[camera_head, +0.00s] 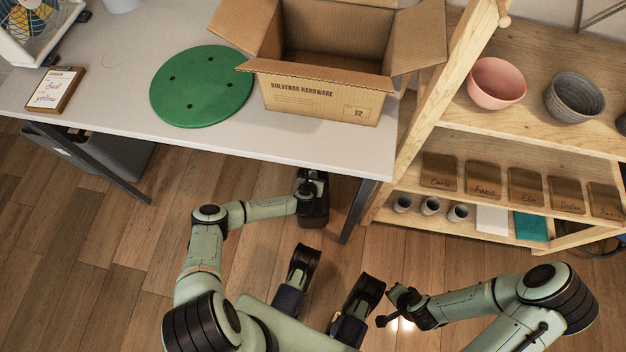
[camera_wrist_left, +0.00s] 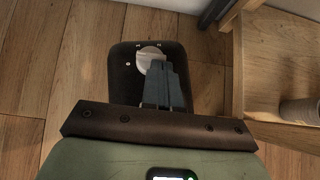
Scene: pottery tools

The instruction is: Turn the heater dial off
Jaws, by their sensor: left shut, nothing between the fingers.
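The heater (camera_wrist_left: 122,75) shows in the left wrist view as a dark, rounded box standing on the wood floor. Its round, pale dial (camera_wrist_left: 148,56) is on the top face, partly covered by my fingers. My left gripper (camera_wrist_left: 163,72) is shut and empty, its blue-grey fingertips overlapping the dial's right side; I cannot tell whether they touch it. In the head view my left gripper (camera_head: 312,185) is a dark shape by the table's front edge, and I cannot make out the heater apart from it. My right gripper (camera_head: 392,305) hangs low at the right, its jaws unclear.
The table (camera_head: 215,150) holds a green disc (camera_head: 202,86), an open cardboard box (camera_head: 320,95) and a small clipboard (camera_head: 55,90). A wooden shelf (camera_head: 480,135) with bowls, cups and name plaques stands right. A table leg (camera_head: 358,212) is close beside my left gripper.

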